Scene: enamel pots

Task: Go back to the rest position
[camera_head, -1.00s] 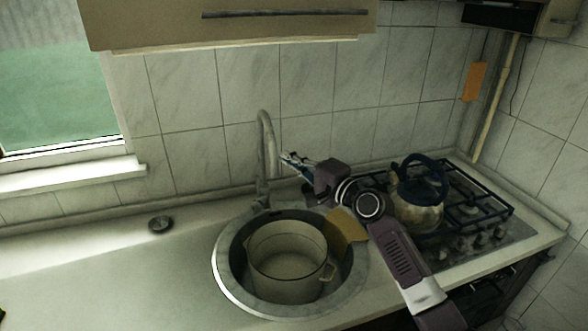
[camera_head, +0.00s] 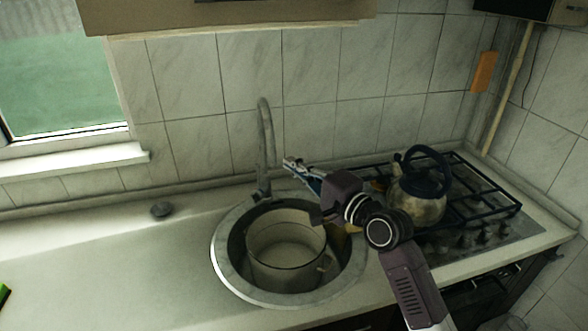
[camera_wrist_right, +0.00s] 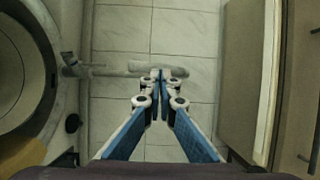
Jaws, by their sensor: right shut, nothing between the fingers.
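My right gripper (camera_head: 298,168) is above the sink's back right rim, just right of the faucet (camera_head: 265,150). Its fingers are shut and empty, and they also show in the right wrist view (camera_wrist_right: 160,80). It touches nothing that I can see. An enamel pot (camera_head: 287,252) stands upright in the round sink (camera_head: 226,268), below and in front of the gripper. My left gripper is not in these views.
A kettle (camera_head: 417,205) stands on the gas stove (camera_head: 490,213), close to the right of my arm. A dark drain plug (camera_head: 161,209) lies on the counter (camera_head: 100,265), whose left part is mostly clear. A wall cabinet (camera_head: 230,17) hangs above.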

